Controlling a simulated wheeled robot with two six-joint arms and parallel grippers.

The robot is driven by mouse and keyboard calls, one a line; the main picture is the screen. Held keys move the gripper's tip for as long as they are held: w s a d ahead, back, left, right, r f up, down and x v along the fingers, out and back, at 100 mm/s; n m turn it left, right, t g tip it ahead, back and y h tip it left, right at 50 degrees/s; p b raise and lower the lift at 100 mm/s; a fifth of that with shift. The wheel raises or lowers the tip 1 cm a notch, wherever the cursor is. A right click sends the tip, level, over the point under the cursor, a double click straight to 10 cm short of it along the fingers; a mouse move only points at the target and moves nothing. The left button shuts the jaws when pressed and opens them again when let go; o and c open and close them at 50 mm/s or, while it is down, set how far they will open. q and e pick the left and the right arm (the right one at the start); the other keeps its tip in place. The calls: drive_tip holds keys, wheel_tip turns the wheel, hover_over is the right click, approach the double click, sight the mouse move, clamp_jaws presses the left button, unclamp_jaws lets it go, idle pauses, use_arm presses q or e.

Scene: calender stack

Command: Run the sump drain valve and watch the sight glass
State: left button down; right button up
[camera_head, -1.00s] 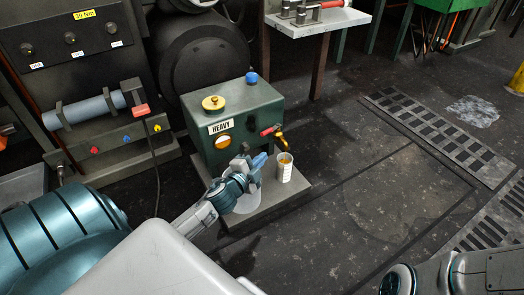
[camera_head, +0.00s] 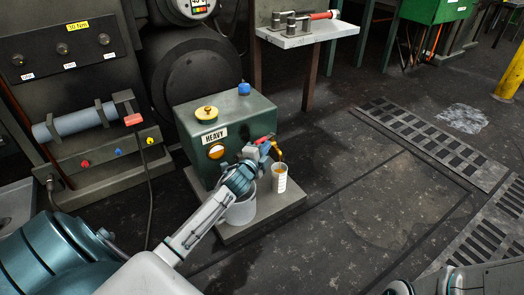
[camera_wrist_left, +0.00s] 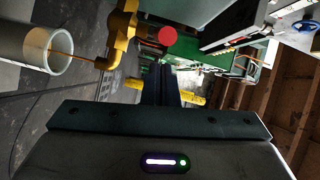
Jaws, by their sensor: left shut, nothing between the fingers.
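The green sump box (camera_head: 240,120), labelled HEAVY, has a round amber sight glass (camera_head: 216,152) on its front. The brass drain valve (camera_head: 277,152) has a red handle (camera_head: 265,139). In the left wrist view, a thin amber stream runs from the brass valve (camera_wrist_left: 122,35) into the cup (camera_wrist_left: 48,50). The cup (camera_head: 280,181) stands under the spout with amber liquid inside. My left gripper (camera_head: 263,149) is beside the red handle; its closed fingers (camera_wrist_left: 165,85) hold nothing and partly hide the valve. The handle's red end (camera_wrist_left: 168,36) shows beyond the fingertips.
A white bucket (camera_head: 240,210) stands left of the cup, partly behind my left arm; both rest on a grey plinth (camera_head: 265,215). The box carries a yellow cap (camera_head: 207,113) and a blue knob (camera_head: 244,88). The floor to the right is open, with grates (camera_head: 435,140).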

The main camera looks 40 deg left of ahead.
use_arm(q)
drive_tip(key=shift+w+a+f, duration=0.1)
drive_tip(key=shift+a+f, duration=0.05)
drive_tip(key=shift+a, duration=0.6)
drive_tip(key=shift+a+r+p, duration=0.2)
drive_tip(key=shift+a+p, duration=0.8)
drive_tip(key=shift+a, duration=0.1)
drive_tip(key=shift+a+f, duration=0.15)
